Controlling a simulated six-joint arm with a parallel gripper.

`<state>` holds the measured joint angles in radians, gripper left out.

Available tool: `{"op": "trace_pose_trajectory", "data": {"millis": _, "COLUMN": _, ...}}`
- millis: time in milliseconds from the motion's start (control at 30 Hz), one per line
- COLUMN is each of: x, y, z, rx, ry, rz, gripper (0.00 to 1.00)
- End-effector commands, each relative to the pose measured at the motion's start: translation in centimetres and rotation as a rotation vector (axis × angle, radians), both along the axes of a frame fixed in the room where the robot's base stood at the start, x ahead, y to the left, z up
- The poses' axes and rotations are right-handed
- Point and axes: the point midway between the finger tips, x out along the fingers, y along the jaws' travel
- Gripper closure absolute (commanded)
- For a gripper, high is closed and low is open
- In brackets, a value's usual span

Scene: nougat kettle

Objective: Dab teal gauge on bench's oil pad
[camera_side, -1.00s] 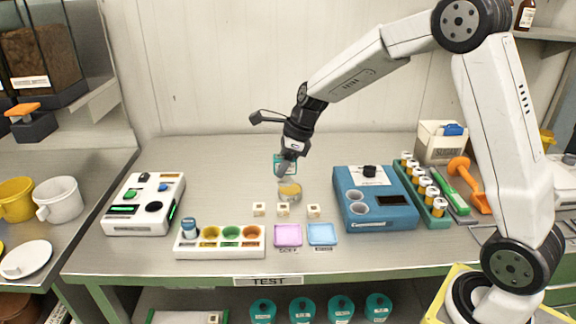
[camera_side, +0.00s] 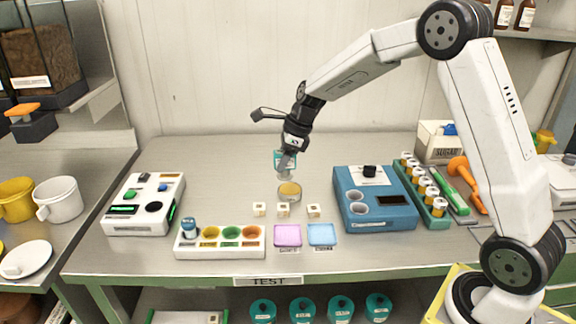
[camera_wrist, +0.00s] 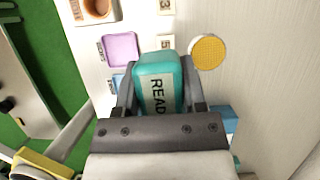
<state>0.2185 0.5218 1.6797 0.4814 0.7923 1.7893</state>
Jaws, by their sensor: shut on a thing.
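The teal gauge (camera_wrist: 155,78) is clamped between the fingers of my gripper (camera_wrist: 160,88), its dark "READ" lettering partly cut off by the jaw. In the side view the gauge (camera_side: 278,157) shows as a small teal patch behind my gripper (camera_side: 286,163), above the bench. A round yellow pad in a shallow pale dish, which looks like the oil pad (camera_side: 289,190), sits on the bench just below and slightly right of the gauge. In the wrist view this pad (camera_wrist: 208,52) lies beside the gauge, apart from it in the picture. The gauge's underside is hidden.
Several small pale cubes (camera_side: 283,210) stand in front of the pad. Purple (camera_side: 288,235) and blue (camera_side: 322,234) squares lie nearer the front edge. A blue device (camera_side: 385,215) stands right, a white one (camera_side: 146,190) left. The bench behind the pad is clear.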

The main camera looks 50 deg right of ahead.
Motion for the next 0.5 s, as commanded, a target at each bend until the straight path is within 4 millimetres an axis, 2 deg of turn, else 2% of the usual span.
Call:
{"op": "trace_pose_trajectory", "data": {"millis": 300, "x": 3.4, "y": -4.8, "z": -1.8, "rx": 0.000, "ry": 0.001, "rz": -0.002, "gripper": 0.90}}
{"op": "trace_pose_trajectory", "data": {"millis": 500, "x": 4.4, "y": -6.7, "z": -2.5, "rx": 0.000, "ry": 0.000, "rz": -0.001, "gripper": 0.90}}
